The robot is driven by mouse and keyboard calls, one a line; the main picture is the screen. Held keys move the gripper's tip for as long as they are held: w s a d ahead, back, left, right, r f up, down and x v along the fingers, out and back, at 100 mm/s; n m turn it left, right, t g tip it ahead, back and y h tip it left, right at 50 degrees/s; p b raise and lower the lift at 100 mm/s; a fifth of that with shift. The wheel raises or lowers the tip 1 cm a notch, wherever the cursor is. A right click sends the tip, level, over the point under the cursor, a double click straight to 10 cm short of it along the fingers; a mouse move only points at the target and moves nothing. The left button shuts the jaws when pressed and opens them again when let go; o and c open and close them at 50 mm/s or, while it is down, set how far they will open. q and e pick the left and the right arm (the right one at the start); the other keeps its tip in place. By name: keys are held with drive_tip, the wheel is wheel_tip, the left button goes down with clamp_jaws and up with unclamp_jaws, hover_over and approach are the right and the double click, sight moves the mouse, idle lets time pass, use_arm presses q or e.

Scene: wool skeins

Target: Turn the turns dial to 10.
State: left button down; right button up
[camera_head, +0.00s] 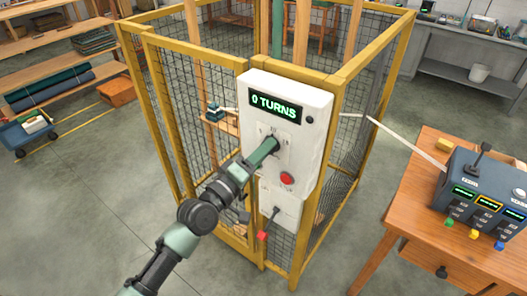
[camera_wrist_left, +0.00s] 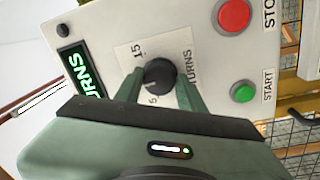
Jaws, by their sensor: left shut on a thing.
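The white control box (camera_head: 312,105) is mounted on the yellow cage post, and its display (camera_head: 275,106) reads 0 TURNS. My left gripper (camera_head: 272,146) reaches the dial plate on the box's face. In the left wrist view, my left gripper (camera_wrist_left: 161,80) is shut on the black turns dial (camera_wrist_left: 160,74), one finger on each side. The dial plate (camera_wrist_left: 127,54) shows a 15 and a 5; the gripper hides part of its scale, and I cannot tell where the dial points. My right gripper is not in view.
A red STOP button (camera_wrist_left: 234,14) and a green START button (camera_wrist_left: 243,92) sit beside the dial. A red-handled lever (camera_head: 265,236) is below the box. A wooden table (camera_head: 425,215) with a grey console (camera_head: 490,185) stands at right.

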use_arm(q)
drive_tip(key=c, duration=0.9)
unclamp_jaws()
drive_tip(key=shift+o, duration=0.2)
drive_tip(key=b+v, duration=0.1)
drive_tip(key=v, duration=0.6)
drive_tip(key=shift+s+a+b, duration=0.2)
drive_tip(key=shift+s+b, duration=0.1)
drive_tip(key=shift+b, duration=0.1)
